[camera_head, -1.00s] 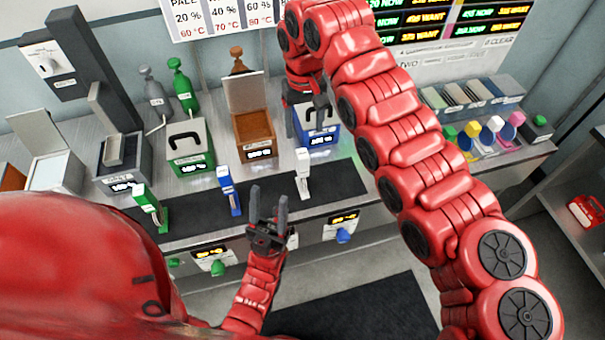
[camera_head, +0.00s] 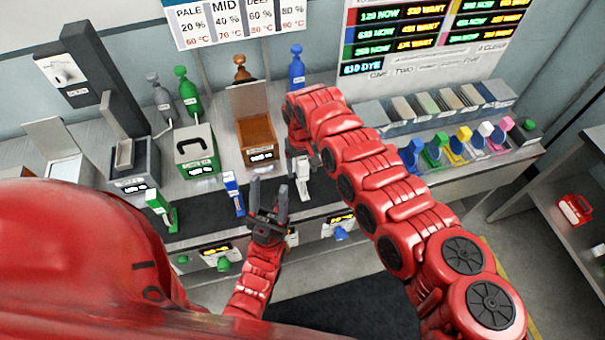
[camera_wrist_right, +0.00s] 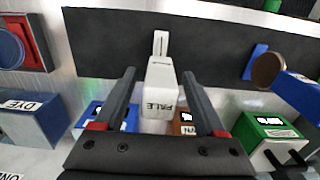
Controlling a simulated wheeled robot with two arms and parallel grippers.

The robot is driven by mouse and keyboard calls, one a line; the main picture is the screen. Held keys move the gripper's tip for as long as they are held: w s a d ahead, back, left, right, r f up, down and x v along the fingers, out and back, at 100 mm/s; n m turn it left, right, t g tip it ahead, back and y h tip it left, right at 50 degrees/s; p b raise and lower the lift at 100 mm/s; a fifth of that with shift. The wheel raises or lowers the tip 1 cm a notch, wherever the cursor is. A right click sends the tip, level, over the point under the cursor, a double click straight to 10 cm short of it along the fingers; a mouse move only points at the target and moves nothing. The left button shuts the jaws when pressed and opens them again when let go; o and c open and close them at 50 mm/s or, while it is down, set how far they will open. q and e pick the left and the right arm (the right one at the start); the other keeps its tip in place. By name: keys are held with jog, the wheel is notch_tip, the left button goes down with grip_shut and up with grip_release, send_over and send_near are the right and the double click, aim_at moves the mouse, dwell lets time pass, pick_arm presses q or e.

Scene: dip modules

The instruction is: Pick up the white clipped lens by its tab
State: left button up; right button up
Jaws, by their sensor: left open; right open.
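The white clip labelled PALE (camera_wrist_right: 161,88) stands on the dark mat, with its narrow white end (camera_wrist_right: 160,43) beyond the label; I cannot make out its lens. It also shows in the head view (camera_head: 303,187). My right gripper (camera_wrist_right: 158,80) is open, with one finger on each side of the white clip and gaps visible. In the head view my right gripper (camera_head: 299,158) is partly hidden by its own arm. My left gripper (camera_head: 268,192) is open and empty, nearer the bench front, left of the white clip.
A blue clip (camera_head: 233,193) and a green clip (camera_head: 160,212) stand on the mat to the left. Behind are a brown box (camera_head: 257,135) and a green box (camera_head: 195,150). A rack of coloured clips (camera_head: 462,150) is at right.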

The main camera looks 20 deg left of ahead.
jog(key=shift+f, duration=0.75)
jog(key=shift+c, duration=0.3)
grip_shut()
